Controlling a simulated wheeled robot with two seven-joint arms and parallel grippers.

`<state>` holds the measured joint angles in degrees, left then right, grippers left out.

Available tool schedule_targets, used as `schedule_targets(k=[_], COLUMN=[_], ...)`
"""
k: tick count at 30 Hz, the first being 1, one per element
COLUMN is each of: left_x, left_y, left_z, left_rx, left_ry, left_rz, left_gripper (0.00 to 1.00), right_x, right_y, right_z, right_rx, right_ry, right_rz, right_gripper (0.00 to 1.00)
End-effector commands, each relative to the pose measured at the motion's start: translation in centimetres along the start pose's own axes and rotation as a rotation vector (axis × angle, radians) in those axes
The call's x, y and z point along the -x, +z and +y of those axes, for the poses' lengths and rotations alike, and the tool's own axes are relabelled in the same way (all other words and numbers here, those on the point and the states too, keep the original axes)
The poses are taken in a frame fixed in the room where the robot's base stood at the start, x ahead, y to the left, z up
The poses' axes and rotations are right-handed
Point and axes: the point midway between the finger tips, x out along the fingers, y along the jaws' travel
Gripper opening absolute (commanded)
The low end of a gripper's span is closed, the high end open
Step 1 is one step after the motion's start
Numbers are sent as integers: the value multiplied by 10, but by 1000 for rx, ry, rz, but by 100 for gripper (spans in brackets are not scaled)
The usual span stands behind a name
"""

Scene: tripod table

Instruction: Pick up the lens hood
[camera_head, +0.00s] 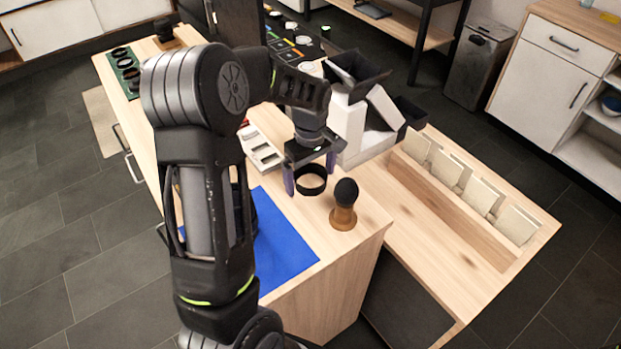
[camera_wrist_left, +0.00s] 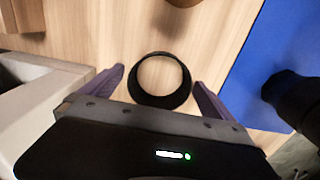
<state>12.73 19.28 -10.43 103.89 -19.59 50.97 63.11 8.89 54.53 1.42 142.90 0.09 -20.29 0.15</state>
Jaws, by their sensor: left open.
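The lens hood is a black ring (camera_head: 311,180) lying on the wooden table near its front right corner. In the left wrist view the ring (camera_wrist_left: 184,94) lies between and just ahead of the two purple fingertips. My left gripper (camera_head: 310,177) is open, with a finger on either side of the hood. In the wrist view the left gripper (camera_wrist_left: 160,82) shows a gap between each finger and the ring. I cannot tell the exact height of the fingertips above the table. My right gripper is not in view.
A wooden-handled tool with a black round top (camera_head: 344,204) stands just right of the hood. A blue mat (camera_head: 283,250) lies to the left. White and black boxes (camera_head: 350,115) stand behind. A grey-white device (camera_head: 260,148) lies behind left.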

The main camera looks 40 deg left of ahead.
Motion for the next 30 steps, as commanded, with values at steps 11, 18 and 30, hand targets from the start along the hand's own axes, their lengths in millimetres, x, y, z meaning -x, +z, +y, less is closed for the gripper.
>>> schedule_targets(k=[11, 18, 30], left_x=[0, 0, 0], left_y=[0, 0, 0], left_z=[0, 0, 0], left_rx=[0, 0, 0], left_ry=[0, 0, 0], left_rz=[0, 0, 0], left_gripper=[95, 76, 43], right_x=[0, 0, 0], right_y=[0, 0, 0], right_z=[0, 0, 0], right_rx=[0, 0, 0], right_ry=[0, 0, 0], right_rz=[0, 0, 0], right_gripper=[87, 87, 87])
